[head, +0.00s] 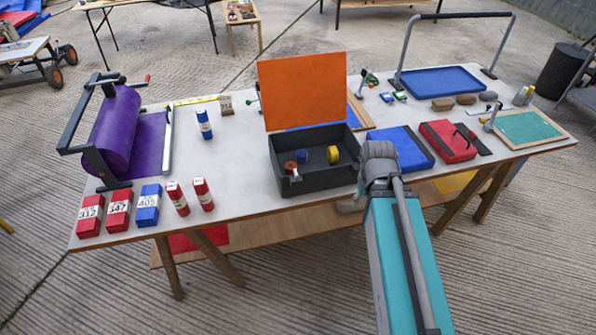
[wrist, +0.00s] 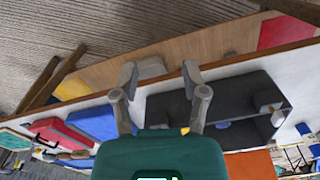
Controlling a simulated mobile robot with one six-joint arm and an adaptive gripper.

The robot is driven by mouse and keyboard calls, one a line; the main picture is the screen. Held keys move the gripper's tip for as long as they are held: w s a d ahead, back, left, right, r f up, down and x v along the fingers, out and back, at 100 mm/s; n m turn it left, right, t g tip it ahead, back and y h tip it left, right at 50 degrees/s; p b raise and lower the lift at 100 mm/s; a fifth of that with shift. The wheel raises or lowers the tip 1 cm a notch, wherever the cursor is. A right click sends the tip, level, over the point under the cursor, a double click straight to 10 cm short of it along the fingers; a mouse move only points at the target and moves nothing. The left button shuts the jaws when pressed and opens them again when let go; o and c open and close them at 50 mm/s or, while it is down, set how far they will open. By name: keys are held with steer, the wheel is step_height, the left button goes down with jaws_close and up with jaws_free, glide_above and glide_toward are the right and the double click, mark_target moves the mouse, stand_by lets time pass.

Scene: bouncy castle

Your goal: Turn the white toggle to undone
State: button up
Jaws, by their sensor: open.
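A small pale piece, which may be the white toggle (head: 296,177), is at the left front of the open dark box (head: 325,182). It is too small to tell how it is turned. In the wrist view pale pieces (wrist: 278,118) show at the right end of the dark box (wrist: 240,85). My gripper (wrist: 160,80) is open and empty, with its fingers apart over the table's front edge, beside the box. It is clear of the pale pieces. In the head view my arm hides most of the gripper.
The orange lid (head: 308,90) stands up behind the box. A blue panel (head: 400,148) and a red case (head: 447,141) lie right of it. Red and blue blocks (head: 148,205) and a purple roller (head: 110,130) stand at left. The table between roller and box is mostly clear.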

steer(key=o, duration=0.3)
steer(key=shift+w+a+r, duration=0.1)
step_height(320, 180, up, 11)
steer(key=n+p, duration=1.2)
steer(key=n, duration=0.9)
glide_above(296, 171)
steer(key=shift+r, duration=0.15)
steer(key=shift+b, duration=0.4)
step_height(296, 171, down, 14)
steer(key=b, duration=1.3)
steer(key=shift+r, duration=0.1)
steer(key=shift+c, duration=0.3)
